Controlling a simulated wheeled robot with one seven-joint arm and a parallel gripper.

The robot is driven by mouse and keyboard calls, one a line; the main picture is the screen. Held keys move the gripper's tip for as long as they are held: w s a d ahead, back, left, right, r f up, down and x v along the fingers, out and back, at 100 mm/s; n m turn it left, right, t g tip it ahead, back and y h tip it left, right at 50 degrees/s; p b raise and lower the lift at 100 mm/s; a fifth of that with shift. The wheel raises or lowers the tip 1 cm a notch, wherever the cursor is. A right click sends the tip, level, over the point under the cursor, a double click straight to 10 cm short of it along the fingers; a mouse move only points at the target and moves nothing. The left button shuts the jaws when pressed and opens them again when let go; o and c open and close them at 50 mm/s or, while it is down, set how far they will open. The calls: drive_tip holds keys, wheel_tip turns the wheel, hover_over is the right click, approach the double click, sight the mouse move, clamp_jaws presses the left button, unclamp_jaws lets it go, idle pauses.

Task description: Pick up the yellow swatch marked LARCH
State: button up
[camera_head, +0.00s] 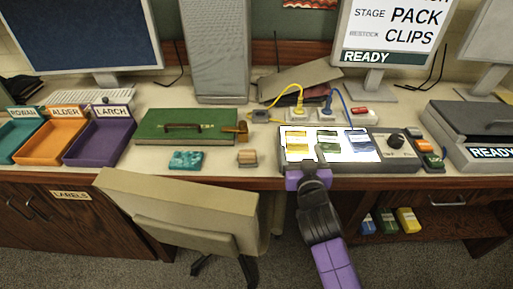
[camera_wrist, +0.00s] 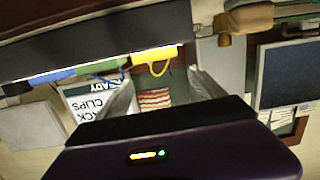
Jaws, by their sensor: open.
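Several coloured swatches lie in rows on the lit panel (camera_head: 370,157) in the head view. A yellow swatch (camera_head: 297,148) lies at the front left, with another yellowish one (camera_head: 297,134) behind it. Green swatches (camera_head: 327,134) are in the middle and blue-grey ones (camera_head: 358,136) at the right. Any lettering on them is too small to read. My gripper (camera_head: 319,152) is at the panel's front edge, right of the front yellow swatch, and hides part of the panel. In the wrist view its two fingers (camera_wrist: 160,92) are apart with no swatch visible between them.
A purple tray (camera_head: 100,148) labelled LARCH stands left, beside orange ALDER and teal ROWAN trays. A green case (camera_head: 180,126), a teal block (camera_head: 186,160) and a chair (camera_head: 180,205) are left of my arm. Cables and monitors stand behind the panel.

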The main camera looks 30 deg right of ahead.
sight(297, 142)
drive_tip(key=shift+a+f+g, duration=0.3)
drive_tip(key=shift+a+f, duration=0.05)
drive_tip(key=shift+f, duration=0.2)
drive_tip(key=shift+s+d+f+m, duration=0.15)
drive_tip(key=shift+f+m, duration=0.1)
drive_tip(key=shift+m, duration=0.15)
drive_tip(key=shift+x, duration=1.2)
drive_tip(key=p+x, duration=0.1)
drive_tip(key=x, duration=0.3)
drive_tip(key=shift+d+r+p, duration=0.15)
drive_tip(key=shift+d+p, duration=0.1)
drive_tip(key=shift+p, duration=0.05)
drive_tip(key=shift+w+d+f, duration=0.2)
drive_tip(key=shift+w+d, duration=0.1)
drive_tip(key=shift+w, duration=0.15)
drive_tip(key=shift+c, duration=0.5)
drive_tip(key=c, duration=1.1)
